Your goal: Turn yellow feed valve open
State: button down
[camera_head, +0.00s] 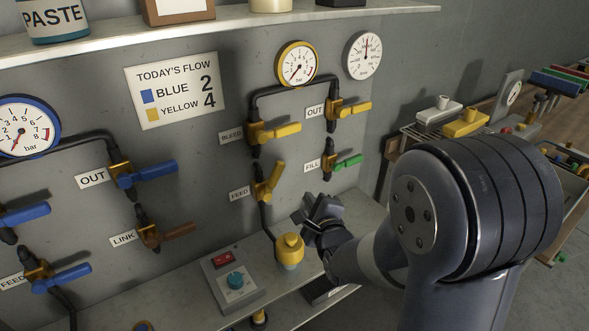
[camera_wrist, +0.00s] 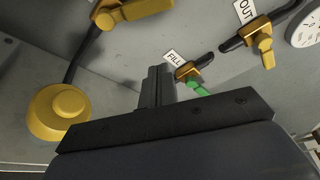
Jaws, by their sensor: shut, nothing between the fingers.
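The yellow feed valve (camera_head: 267,188) is on the grey panel beside its FEED label (camera_head: 239,194). Its yellow handle (camera_head: 274,174) tilts steeply up and slightly right, near the line of the black pipe. In the wrist view, the valve at the top left (camera_wrist: 128,12), above the hose from the yellow rounded cap, appears to be this one. My gripper (camera_head: 322,208) is to the right of and below the valve, apart from it, in front of the panel. Its fingers also show in the wrist view (camera_wrist: 158,84), together and empty.
The yellow cap (camera_head: 289,249) stands close left of my gripper. The green-handled FILL valve (camera_head: 345,161) is above it. A control box (camera_head: 232,282) is below left.

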aim_at(273, 182)
jog(key=w+a+p, duration=0.3)
jog(key=w+a, duration=0.2)
jog(key=w, duration=0.2)
jog(key=shift+w+a+r, duration=0.2)
jog(key=shift+w+a, duration=0.05)
jog(key=shift+a, duration=0.1)
jog(key=shift+a+b, duration=0.1)
jog(key=shift+b, duration=0.3)
